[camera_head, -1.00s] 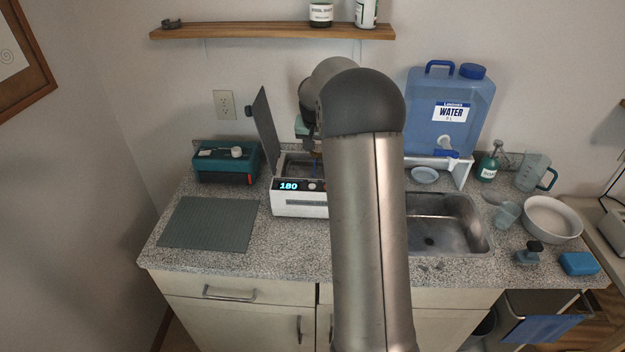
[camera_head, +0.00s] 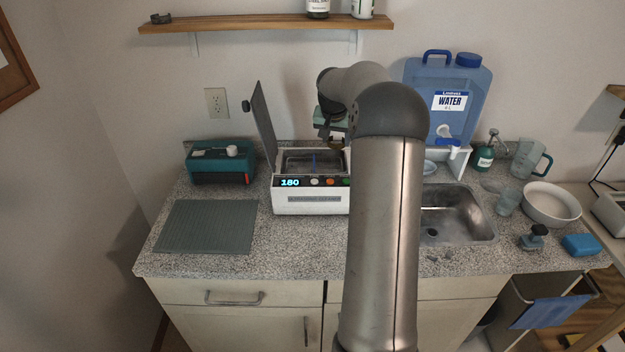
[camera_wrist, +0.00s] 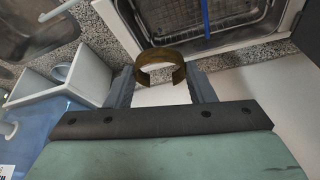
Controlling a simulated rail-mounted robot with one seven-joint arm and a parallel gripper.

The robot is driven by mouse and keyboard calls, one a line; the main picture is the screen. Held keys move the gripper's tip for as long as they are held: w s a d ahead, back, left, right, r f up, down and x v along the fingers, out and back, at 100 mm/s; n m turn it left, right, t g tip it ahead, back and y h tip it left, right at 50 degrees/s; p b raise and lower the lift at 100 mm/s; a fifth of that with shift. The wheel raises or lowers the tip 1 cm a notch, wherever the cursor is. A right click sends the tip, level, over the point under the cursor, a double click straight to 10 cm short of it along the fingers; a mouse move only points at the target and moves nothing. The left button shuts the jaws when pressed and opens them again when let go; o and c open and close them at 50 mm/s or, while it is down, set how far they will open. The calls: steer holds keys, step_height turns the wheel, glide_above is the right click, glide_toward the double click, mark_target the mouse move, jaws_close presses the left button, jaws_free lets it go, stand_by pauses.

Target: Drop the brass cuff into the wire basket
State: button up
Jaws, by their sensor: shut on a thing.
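The brass cuff (camera_wrist: 162,66) is an open, dark gold ring. My gripper (camera_wrist: 161,88) is shut on it and holds it between the fingertips in the wrist view. In the head view my gripper (camera_head: 334,138) is over the back right of the white ultrasonic cleaner, partly hidden by my arm. The wire basket (camera_wrist: 183,36) sits in the cleaner's tank, with a blue strip across it. In the wrist view the cuff appears outside the basket, past the tank rim. The basket also shows in the head view (camera_head: 300,163).
The cleaner (camera_head: 306,200) reads 180, and its lid (camera_head: 264,125) stands open at the left. A blue water jug (camera_head: 447,95) on a white stand and the sink (camera_head: 455,213) are to the right. A green-grey mat (camera_head: 206,226) lies empty at the left.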

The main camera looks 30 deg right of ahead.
steer(key=shift+f, duration=0.4)
steer(key=o, duration=1)
steer(key=shift+o, duration=0.2)
steer(key=shift+r, duration=0.1)
steer(key=b+v, duration=0.2)
steer(key=v, duration=1.5)
steer(key=shift+b, duration=0.4)
steer(key=shift+a+r, duration=0.1)
steer(key=shift+a, duration=0.1)
